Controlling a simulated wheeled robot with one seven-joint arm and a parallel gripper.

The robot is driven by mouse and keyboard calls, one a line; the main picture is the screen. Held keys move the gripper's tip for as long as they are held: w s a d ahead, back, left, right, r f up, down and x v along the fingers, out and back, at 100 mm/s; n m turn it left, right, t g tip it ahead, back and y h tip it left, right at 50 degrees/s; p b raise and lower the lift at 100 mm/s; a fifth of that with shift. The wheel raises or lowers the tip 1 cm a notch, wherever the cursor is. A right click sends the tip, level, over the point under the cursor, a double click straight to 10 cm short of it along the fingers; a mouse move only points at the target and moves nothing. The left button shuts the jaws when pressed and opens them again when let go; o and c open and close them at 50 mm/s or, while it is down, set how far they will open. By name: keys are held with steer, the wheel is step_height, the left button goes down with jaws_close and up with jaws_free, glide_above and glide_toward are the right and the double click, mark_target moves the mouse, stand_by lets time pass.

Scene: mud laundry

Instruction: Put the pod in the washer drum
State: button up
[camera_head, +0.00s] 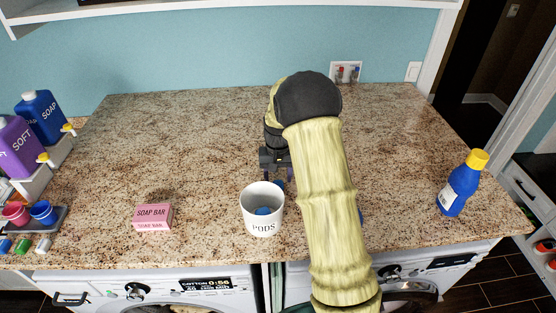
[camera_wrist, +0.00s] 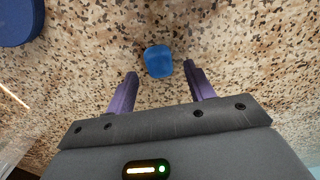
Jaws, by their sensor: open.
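A small blue pod (camera_wrist: 158,61) lies on the speckled counter in the wrist view, just beyond and between my fingertips. My gripper (camera_wrist: 160,72) is open with nothing held between its purple fingers.
A pink soap bar box (camera_head: 152,217) lies left of the cup. A blue bottle with yellow cap (camera_head: 459,188) stands at right. Soap bottles (camera_head: 40,118) and small cups stand at far left. A dark blue round thing (camera_wrist: 18,20) shows in the wrist view. The back counter is clear.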

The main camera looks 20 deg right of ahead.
mark_target(278, 182)
step_height(278, 182, up, 10)
steer(key=b, duration=0.2)
stand_by(0.7)
